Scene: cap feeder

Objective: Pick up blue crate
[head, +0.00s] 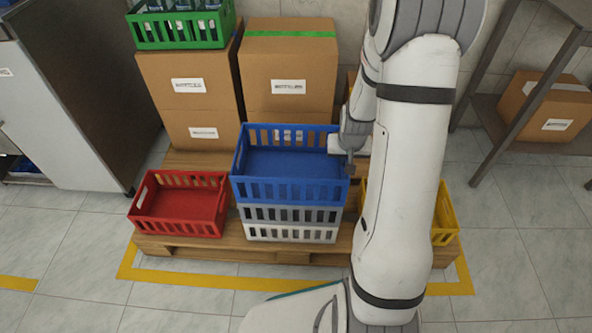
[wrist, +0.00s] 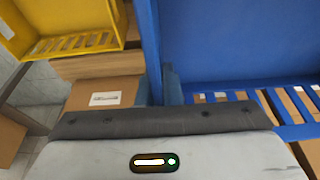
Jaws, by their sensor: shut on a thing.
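The blue crate (head: 288,191) is empty and sits on top of the white crates (head: 290,233) in the middle of the pallet. My gripper (head: 349,168) is at the crate's right side wall, shut on it. In the wrist view, the blue crate's wall (wrist: 151,40) runs down to my gripper (wrist: 163,85), with a finger showing on the crate's inner side. The other finger is mostly hidden. The crate looks level, and I cannot see a gap between it and the white crate below.
A red crate (head: 181,229) stands left on the pallet (head: 190,245). A yellow crate (head: 444,215) is to the right, partly behind my arm. Cardboard boxes (head: 290,70) stand behind, one stack bearing a green crate (head: 180,30). A metal rack (head: 490,130) is at the right.

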